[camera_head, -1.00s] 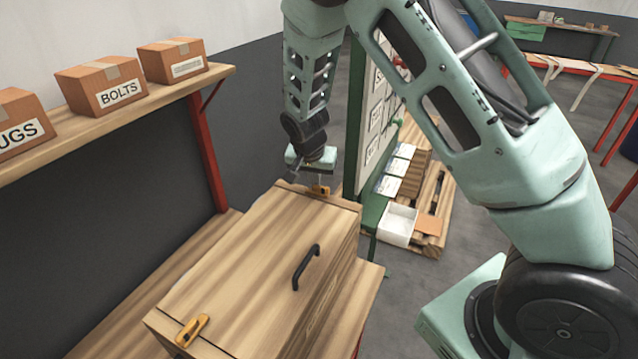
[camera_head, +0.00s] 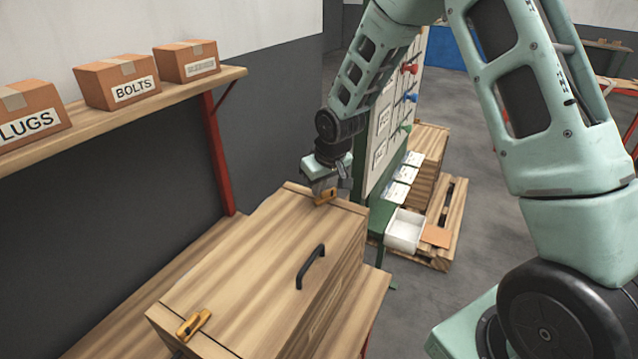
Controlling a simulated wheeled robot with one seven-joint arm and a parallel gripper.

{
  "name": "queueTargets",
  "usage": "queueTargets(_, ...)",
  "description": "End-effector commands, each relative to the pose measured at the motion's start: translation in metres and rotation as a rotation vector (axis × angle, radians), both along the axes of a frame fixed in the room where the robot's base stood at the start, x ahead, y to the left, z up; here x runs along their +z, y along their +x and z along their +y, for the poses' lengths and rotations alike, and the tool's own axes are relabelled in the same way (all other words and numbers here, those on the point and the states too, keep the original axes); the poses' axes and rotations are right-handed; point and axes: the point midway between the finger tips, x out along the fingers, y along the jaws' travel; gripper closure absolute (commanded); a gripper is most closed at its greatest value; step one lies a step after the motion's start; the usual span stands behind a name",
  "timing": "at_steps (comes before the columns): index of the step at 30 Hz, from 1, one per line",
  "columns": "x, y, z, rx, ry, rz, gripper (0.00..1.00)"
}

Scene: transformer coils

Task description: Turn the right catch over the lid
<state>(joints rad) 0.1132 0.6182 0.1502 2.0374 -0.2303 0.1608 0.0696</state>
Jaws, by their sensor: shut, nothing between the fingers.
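A wooden box with a flat lid (camera_head: 250,265) stands on a wooden bench, with a black handle (camera_head: 311,266) on the lid. A small orange-brown catch (camera_head: 326,198) sits at the lid's far end, further right in the picture. Part of it is hidden by my gripper. A matching catch (camera_head: 193,324) sits at the near left end and lies at a slant by the lid's edge. My gripper (camera_head: 321,194) points down at the far catch with its fingers shut and nothing held. Whether the fingers touch the catch is too small to tell.
A shelf (camera_head: 150,105) with cardboard boxes (camera_head: 122,80) runs along the left wall. A green-framed board (camera_head: 385,120) stands close behind my gripper. A white bin (camera_head: 404,230) and pallet lie to the right. Open floor is at the right.

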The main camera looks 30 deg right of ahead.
Motion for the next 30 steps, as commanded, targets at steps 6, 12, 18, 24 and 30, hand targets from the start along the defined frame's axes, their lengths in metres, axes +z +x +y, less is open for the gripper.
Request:
queueTargets(6,0.002,-0.006,-0.001,0.189,0.003,0.001,1.0)
queueTargets(12,0.001,-0.01,0.0,0.33,0.002,0.001,1.0)
queueTargets(18,0.001,-0.013,0.002,0.357,0.0,0.001,1.0)
queueTargets(24,0.0,-0.014,0.001,0.355,-0.001,0.002,1.0)
queueTargets(30,0.0,-0.014,0.001,0.354,-0.001,0.002,1.0)
